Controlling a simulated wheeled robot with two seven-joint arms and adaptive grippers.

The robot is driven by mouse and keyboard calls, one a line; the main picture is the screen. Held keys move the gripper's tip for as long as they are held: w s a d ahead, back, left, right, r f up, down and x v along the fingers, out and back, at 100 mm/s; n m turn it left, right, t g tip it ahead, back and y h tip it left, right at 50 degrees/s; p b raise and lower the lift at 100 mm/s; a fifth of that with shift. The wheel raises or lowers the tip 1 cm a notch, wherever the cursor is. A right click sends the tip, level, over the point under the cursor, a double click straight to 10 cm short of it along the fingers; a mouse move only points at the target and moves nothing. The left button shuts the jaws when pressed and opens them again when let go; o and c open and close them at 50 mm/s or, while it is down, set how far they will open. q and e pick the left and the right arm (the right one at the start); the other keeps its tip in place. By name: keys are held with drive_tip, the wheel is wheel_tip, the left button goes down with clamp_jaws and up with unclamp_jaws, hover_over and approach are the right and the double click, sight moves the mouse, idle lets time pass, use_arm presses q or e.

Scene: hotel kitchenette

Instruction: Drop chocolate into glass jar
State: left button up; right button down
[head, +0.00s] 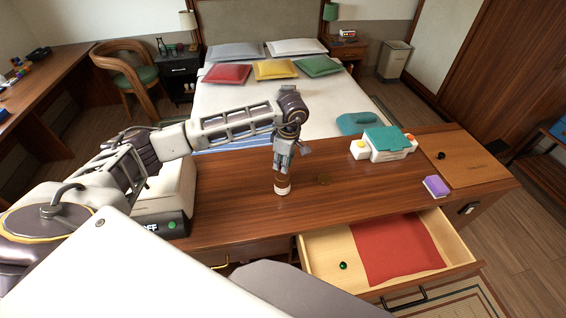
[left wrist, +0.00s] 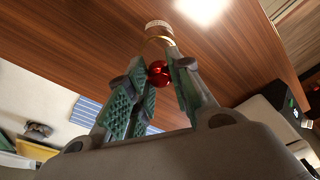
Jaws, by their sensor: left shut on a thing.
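A red foil-like ball (left wrist: 159,73), which appears to be the chocolate, is held between the fingers of my left gripper (left wrist: 158,82) in the left wrist view. In the head view, my left gripper (head: 282,168) points down over the small glass jar (head: 282,187), which stands upright on the wooden counter. The jar also shows in the left wrist view (left wrist: 158,30), with a gold-coloured rim, just beyond the fingertips. The chocolate cannot be made out in the head view. The exact gap between it and the jar is unclear. My right gripper is not in view.
A teal-lidded white box (head: 385,145) and a purple block (head: 435,187) stand farther right. An open drawer (head: 455,238) below holds a red cloth (head: 397,247) and a green ball (head: 343,265).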

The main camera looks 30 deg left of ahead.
use_arm(q)
drive_tip(key=o, duration=0.8)
drive_tip(key=shift+r, duration=0.15)
drive_tip(key=shift+d+r, duration=0.25)
drive_tip(key=shift+r, duration=1.7)
drive_tip(key=shift+d+r, duration=0.25)
drive_tip(key=shift+r, duration=1.65)
drive_tip(key=shift+d+r, duration=0.25)
drive_tip(key=shift+r, duration=1.7)
